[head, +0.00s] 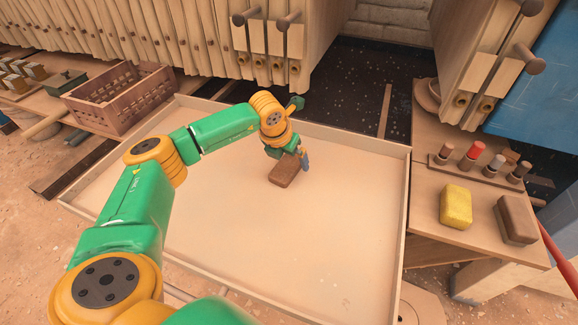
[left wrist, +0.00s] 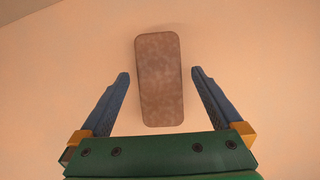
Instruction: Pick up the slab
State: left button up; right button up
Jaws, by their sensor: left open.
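A brown slab (head: 284,174) with rounded corners lies flat in the wide shallow tray (head: 384,150), towards its far side. My left gripper (head: 292,158) is just above the slab in the head view, partly covering its far end. In the left wrist view the slab (left wrist: 160,80) lies between the two blue fingers of my left gripper (left wrist: 159,80), apart from both. The fingers are open, with a gap on each side. My right gripper is not in view.
A wooden crate (head: 118,97) stands beyond the tray's left corner. A side table (head: 430,215) at the right holds a yellow block (head: 456,206), a brown block (head: 515,219) and a rack of several pegs (head: 473,157). Hanging wooden plates (head: 268,50) stand behind the tray.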

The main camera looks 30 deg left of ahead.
pick_arm(q)
jog(key=shift+w+f, duration=0.3)
jog(key=shift+f, duration=0.25)
grip_shut()
jog(key=shift+r, duration=0.1)
